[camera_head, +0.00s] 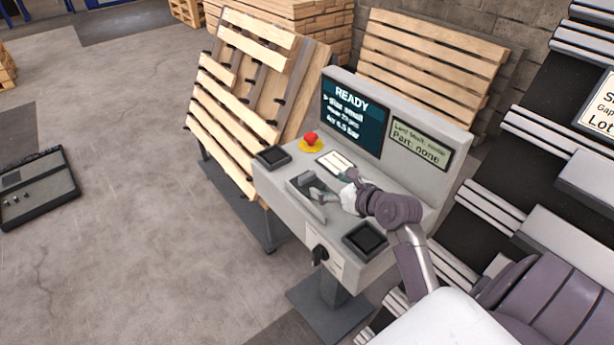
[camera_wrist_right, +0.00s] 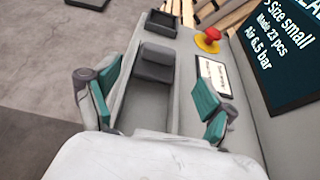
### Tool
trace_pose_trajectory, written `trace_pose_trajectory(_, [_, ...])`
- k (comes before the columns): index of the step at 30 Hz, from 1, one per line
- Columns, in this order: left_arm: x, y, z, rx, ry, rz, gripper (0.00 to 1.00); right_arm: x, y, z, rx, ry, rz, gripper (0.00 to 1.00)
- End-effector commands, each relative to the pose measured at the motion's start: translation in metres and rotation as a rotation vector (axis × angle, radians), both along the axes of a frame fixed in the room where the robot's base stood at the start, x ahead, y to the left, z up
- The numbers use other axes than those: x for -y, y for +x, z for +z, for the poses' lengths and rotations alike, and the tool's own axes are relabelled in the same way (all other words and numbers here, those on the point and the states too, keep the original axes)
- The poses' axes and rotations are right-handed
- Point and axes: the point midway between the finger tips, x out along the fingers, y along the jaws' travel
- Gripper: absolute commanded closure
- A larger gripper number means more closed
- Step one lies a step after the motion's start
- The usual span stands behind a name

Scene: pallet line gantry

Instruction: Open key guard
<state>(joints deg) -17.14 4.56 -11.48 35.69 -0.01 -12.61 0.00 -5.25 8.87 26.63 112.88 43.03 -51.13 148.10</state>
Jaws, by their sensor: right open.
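The console (camera_head: 282,190) is a light grey sloped desk on a post. A dark grey block on its top, which looks like the key guard (camera_wrist_right: 155,62), lies just beyond my right fingertips in the right wrist view. My right gripper (camera_head: 328,196) is low over the console top. It also shows in the right wrist view (camera_wrist_right: 155,105), its teal-padded fingers wide apart with nothing between them. My left gripper is out of view.
A red emergency button (camera_head: 311,139), a small label plate (camera_head: 335,162) and black square boxes (camera_head: 272,156) (camera_head: 365,239) sit on the console. A black knob (camera_head: 319,256) is on its front. Screens (camera_head: 355,118) stand behind.

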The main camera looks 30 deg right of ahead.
Motion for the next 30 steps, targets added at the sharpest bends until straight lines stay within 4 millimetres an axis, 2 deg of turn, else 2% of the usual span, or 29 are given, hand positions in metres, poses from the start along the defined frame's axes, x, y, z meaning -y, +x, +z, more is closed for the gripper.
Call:
trace_pose_trajectory(6, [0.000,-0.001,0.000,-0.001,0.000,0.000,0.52,-0.004,0.046,-0.018,-0.002,-0.003,0.002,0.17])
trace_pose_trajectory(13, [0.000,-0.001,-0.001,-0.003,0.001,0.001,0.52,-0.007,0.080,-0.033,-0.001,-0.002,0.002,0.17])
trace_pose_trajectory(19, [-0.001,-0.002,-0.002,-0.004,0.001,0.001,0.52,-0.007,0.092,-0.038,-0.001,-0.005,0.002,0.17])
trace_pose_trajectory(27, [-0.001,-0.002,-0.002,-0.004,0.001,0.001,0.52,-0.008,0.093,-0.039,-0.002,-0.004,0.002,0.17])
trace_pose_trajectory(30, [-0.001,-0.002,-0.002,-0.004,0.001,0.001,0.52,-0.008,0.093,-0.039,-0.002,-0.004,0.002,0.32])
